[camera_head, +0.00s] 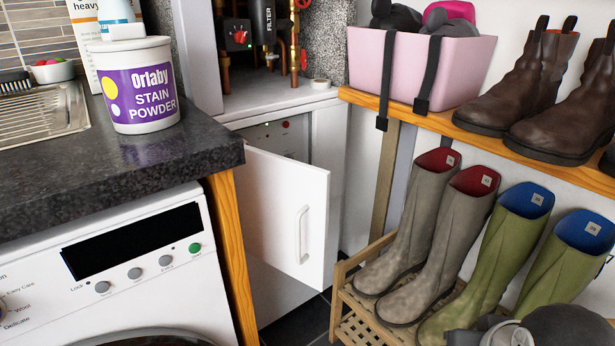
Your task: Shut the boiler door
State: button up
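The white boiler door (275,205) stands partly open in the middle of the camera_head view, in the gap between the worktop and the boot rack. Its left edge is by the worktop's end and its right edge swings out toward me. A white upright bar handle (302,235) is near that right edge. Behind the door, the top of the boiler front (300,138) shows a small panel with lights. The rest of the boiler front is mostly hidden by the door. Dark grey parts, probably of my arm, show at the bottom right; no gripper fingers are visible.
A washing machine (120,265) under the dark worktop (110,160) stands left of the door. A wooden rack (348,312) of several wellies stands close on the right. A shelf (420,118) holds a pink tub (415,70) with hanging straps and brown boots (520,85).

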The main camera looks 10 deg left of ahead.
aim_at(283, 202)
jog(key=j+u, duration=0.1)
jog(key=u, duration=1.05)
jog(key=i+l, duration=0.05)
jog(key=l, duration=0.05)
